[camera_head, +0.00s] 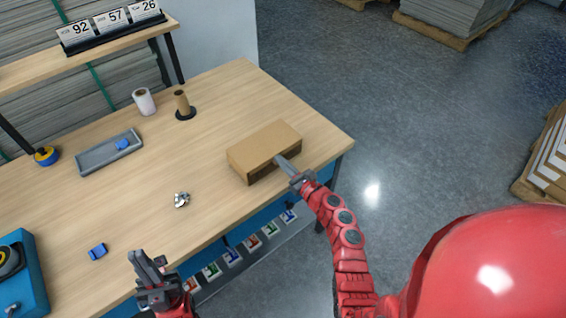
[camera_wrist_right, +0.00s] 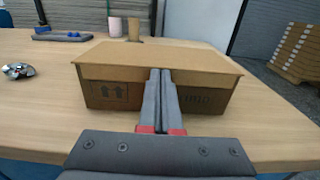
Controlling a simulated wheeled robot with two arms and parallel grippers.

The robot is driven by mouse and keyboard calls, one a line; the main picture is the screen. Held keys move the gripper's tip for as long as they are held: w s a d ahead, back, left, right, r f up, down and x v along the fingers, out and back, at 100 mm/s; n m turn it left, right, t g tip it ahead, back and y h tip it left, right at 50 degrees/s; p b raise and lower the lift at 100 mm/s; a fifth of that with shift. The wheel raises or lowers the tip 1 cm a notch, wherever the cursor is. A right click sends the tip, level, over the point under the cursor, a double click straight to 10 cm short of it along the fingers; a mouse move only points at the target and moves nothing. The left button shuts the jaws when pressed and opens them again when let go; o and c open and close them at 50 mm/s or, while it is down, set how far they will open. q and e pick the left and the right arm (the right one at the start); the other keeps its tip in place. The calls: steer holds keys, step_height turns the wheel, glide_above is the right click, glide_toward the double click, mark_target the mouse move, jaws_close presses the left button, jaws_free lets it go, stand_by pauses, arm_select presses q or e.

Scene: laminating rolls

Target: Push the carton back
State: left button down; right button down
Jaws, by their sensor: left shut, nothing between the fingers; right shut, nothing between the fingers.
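The brown carton (camera_head: 262,147) sits closed on the wooden table (camera_head: 225,92), near its right front part. In the right wrist view the carton (camera_wrist_right: 115,68) fills the middle, with printed arrows on its near face. My right gripper (camera_head: 281,161) is shut and empty, its fingertips at the carton's near face. In the wrist view the right fingers (camera_wrist_right: 160,75) overlap that face; I cannot tell whether they touch it. My left gripper (camera_head: 146,258) is shut and empty, at the table's front edge, well left of the carton.
Behind the carton stand a brown roll on a dark stand (camera_head: 183,106) and a white roll (camera_head: 144,101). A grey tray (camera_head: 93,159) holds a blue item. A silver metal piece (camera_head: 181,199) lies left of the carton. Bare tabletop lies directly behind the carton.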

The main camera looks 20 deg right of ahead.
mark_target(263, 144)
steer(key=b+x, duration=0.1)
steer(key=x, duration=0.2)
steer(key=b+x, duration=0.1)
steer(key=x, duration=0.3)
steer(key=b+x, duration=0.1)
steer(key=x, duration=0.2)
steer(key=shift+w+f+b, duration=0.15)
steer(key=shift+f+b, duration=0.2)
steer(key=shift+b, duration=0.05)
steer(key=b+x, duration=0.8)
steer(key=shift+w+a, duration=0.1)
steer(key=shift+w, duration=0.15)
steer(key=shift+w+a+b, duration=0.1)
steer(key=shift+w+b, duration=0.25)
steer(key=shift+b, duration=0.05)
steer(key=shift+w+a+r, duration=0.15)
steer(key=shift+w+r, duration=0.1)
steer(key=shift+w, duration=0.05)
steer(key=shift+r, duration=0.1)
